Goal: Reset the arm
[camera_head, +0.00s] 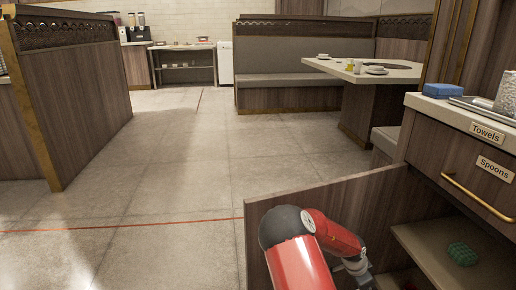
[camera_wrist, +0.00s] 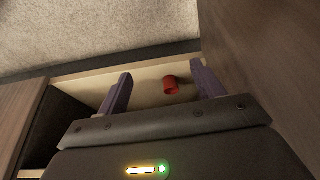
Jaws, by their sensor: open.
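My red arm reaches down at the bottom of the head view, in front of an open wooden cabinet door (camera_head: 375,200). My gripper (camera_wrist: 162,71) shows in the wrist view with its two dark purple fingers spread apart and nothing held between them. A small red cup-like object (camera_wrist: 170,85) lies on a pale shelf (camera_wrist: 88,90) beyond the fingers, apart from them. In the head view my gripper is partly cut off at the bottom edge and its fingers cannot be made out.
The cabinet right of my arm has a shelf (camera_head: 425,250) bearing a green knobbly object (camera_head: 462,253). A blue item (camera_head: 438,90) lies on the counter. Open floor (camera_head: 170,180) extends left and ahead, towards a booth table (camera_head: 345,70).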

